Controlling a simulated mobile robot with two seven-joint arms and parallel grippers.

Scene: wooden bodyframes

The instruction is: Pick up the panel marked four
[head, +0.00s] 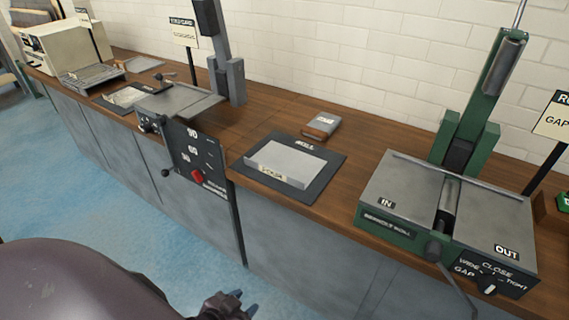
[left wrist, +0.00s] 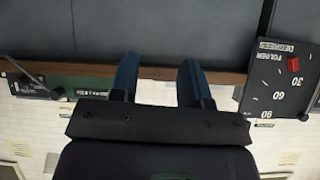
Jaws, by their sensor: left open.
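A light grey metal panel (head: 287,160) lies on a dark mat (head: 318,178) on the wooden bench in the head view. A small tag on its front edge is too blurred to read, so I cannot tell whether it is the panel marked four. My left gripper (head: 246,303) is at the bottom of the head view, low in front of the bench and well apart from the panel. In the left wrist view its two blue fingers (left wrist: 158,78) stand apart with nothing between them. My right gripper is not in view.
A small labelled block (head: 321,125) lies behind the mat. A folder machine (head: 197,160) with a degree dial and red knob stands left of the mat. A green-framed roll machine (head: 447,215) stands right. The bench's front edge lies between my gripper and the mat.

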